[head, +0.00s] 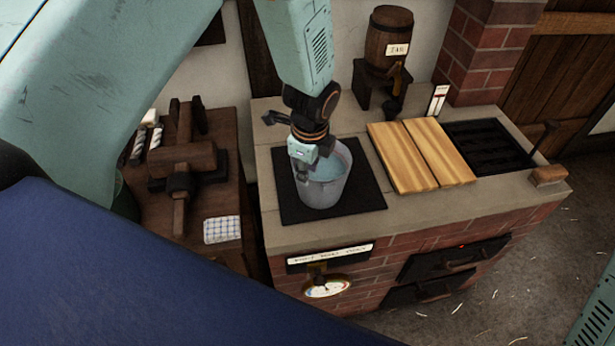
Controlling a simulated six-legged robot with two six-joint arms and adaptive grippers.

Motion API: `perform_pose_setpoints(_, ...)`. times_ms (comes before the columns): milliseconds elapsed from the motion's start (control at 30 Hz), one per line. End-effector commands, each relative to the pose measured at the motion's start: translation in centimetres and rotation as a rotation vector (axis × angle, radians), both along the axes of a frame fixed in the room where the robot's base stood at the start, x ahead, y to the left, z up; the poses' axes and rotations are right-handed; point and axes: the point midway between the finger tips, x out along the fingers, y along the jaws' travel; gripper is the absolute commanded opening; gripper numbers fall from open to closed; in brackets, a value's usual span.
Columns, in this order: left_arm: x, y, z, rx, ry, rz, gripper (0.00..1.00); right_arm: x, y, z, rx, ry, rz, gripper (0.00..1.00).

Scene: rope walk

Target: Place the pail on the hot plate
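The grey metal pail (325,190) stands upright on the black square hot plate (366,200), in the left part of the brick stove's top. Its inside looks pale blue. My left gripper (303,172) points down at the pail's left rim, and its fingers overlap the rim and wall. Whether they are shut on the rim or only beside it cannot be made out. The gripper hides part of the pail's back left side. My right gripper is out of view.
Wooden boards (420,155) and a dark grate (488,147) lie to the right on the stove top. A barrel (388,38) on a stand is behind. A wooden table (150,215) with tools and a checked cloth (222,229) is left. A gauge (327,287) is on the front.

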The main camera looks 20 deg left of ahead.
Motion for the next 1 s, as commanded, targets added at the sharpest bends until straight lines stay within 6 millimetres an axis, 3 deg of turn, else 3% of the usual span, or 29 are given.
perform_pose_setpoints(100, -0.3, -0.2, 2.3, 0.001, -0.003, 0.001, 0.28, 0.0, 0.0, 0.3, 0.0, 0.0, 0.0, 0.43)
perform_pose_setpoints(267, -0.6, -0.4, 4.0, 0.001, -0.001, -0.001, 0.28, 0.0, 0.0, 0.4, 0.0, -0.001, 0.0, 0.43)
perform_pose_setpoints(600, -0.9, -0.4, 4.4, -0.002, 0.003, 0.01, 0.28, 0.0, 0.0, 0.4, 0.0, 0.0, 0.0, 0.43)
perform_pose_setpoints(667, -1.6, -0.2, 3.5, -0.011, 0.007, 0.048, 0.28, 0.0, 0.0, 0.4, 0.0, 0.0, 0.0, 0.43)
perform_pose_setpoints(767, -4.2, 0.3, 0.5, -0.043, 0.017, 0.197, 0.28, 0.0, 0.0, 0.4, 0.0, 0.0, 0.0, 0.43)
perform_pose_setpoints(900, -10.4, 1.3, -4.8, -0.1, 0.029, 0.535, 0.28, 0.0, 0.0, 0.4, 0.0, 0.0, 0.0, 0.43)
perform_pose_setpoints(1000, -15.2, 1.8, -7.6, -0.134, 0.037, 0.79, 0.28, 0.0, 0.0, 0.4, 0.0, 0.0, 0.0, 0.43)
